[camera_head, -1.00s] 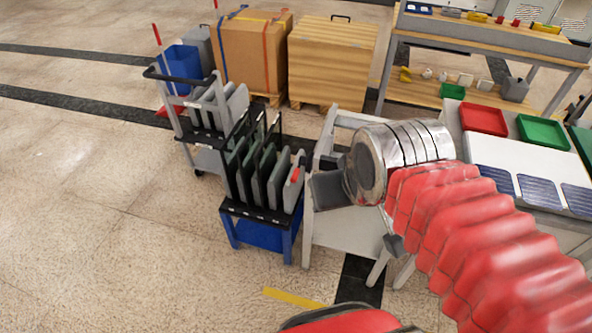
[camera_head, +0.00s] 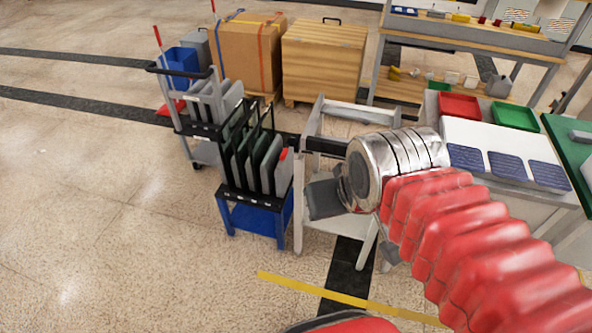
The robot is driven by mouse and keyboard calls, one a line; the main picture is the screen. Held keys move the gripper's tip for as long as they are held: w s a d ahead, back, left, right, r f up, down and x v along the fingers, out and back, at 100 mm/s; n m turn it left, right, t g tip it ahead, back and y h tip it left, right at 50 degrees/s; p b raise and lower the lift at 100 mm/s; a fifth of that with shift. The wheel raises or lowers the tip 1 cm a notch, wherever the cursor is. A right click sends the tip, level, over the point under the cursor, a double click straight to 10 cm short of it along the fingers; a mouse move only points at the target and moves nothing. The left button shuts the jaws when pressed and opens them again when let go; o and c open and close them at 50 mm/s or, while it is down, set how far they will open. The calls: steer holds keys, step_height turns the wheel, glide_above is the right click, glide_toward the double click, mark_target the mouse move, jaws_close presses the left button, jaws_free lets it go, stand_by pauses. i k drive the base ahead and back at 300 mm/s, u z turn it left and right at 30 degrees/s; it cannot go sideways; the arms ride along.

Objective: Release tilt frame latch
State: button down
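A light grey frame stand (camera_head: 318,232) stands at centre, partly hidden behind my arm. I cannot make out a latch on it. A small red part (camera_head: 284,153) shows at the upper right edge of the panels in the blue-and-black rack (camera_head: 254,219), just left of the stand; I cannot tell whether it is a latch. I see nothing held.
A grey cart with panels (camera_head: 204,104), a blue bin (camera_head: 180,64), a cardboard box (camera_head: 250,52) and a wooden crate (camera_head: 322,62) stand behind. At right is a bench with a red tray (camera_head: 459,106) and a green tray (camera_head: 515,116). The floor at left is clear.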

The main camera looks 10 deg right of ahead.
mark_target(284, 153)
steer(key=z, duration=0.05)
steer(key=k, duration=0.8)
steer(key=u, duration=0.65)
steer(key=i, duration=2.15)
steer(key=z, duration=0.5)
